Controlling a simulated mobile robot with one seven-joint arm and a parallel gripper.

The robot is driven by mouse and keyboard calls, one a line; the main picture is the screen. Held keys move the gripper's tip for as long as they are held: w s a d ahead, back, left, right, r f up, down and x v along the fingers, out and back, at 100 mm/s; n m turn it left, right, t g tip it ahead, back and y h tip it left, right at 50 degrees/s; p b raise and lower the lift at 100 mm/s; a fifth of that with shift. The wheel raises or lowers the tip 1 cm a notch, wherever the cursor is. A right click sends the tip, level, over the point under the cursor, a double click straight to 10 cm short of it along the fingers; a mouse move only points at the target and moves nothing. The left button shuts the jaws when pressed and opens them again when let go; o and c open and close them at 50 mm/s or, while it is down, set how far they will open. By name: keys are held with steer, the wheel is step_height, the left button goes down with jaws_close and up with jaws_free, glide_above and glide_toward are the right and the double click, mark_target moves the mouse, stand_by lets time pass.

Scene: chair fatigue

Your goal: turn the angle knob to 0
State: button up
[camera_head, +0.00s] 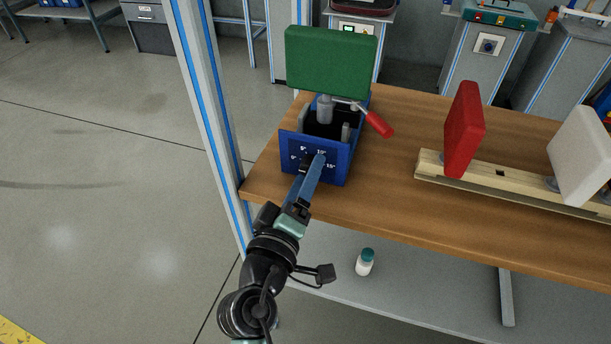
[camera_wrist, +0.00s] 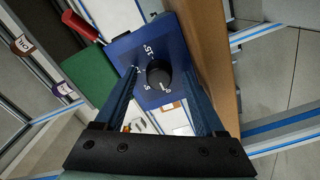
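A blue box (camera_head: 314,165) stands on the wooden table, with a dial face marked 0°, 5°, 10° and 15°. In the wrist view its blue face (camera_wrist: 140,44) carries a round black knob (camera_wrist: 158,74). A white mark on the knob's rim points toward the lower right, close to the 0 label. My gripper (camera_head: 313,162) reaches the dial face from the front and hides the knob in the head view. In the wrist view my gripper (camera_wrist: 158,70) is open, one blue finger on each side of the knob, with gaps visible between.
A green panel (camera_head: 330,62) stands above the box, and a red-handled lever (camera_head: 375,122) sticks out at its right. A red panel (camera_head: 465,130) and a white panel (camera_head: 580,155) stand on a wooden rail. A frame post (camera_head: 205,100) rises at the left.

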steer(key=b+v, duration=0.2)
steer(key=v, duration=1.1)
stand_by(0.4)
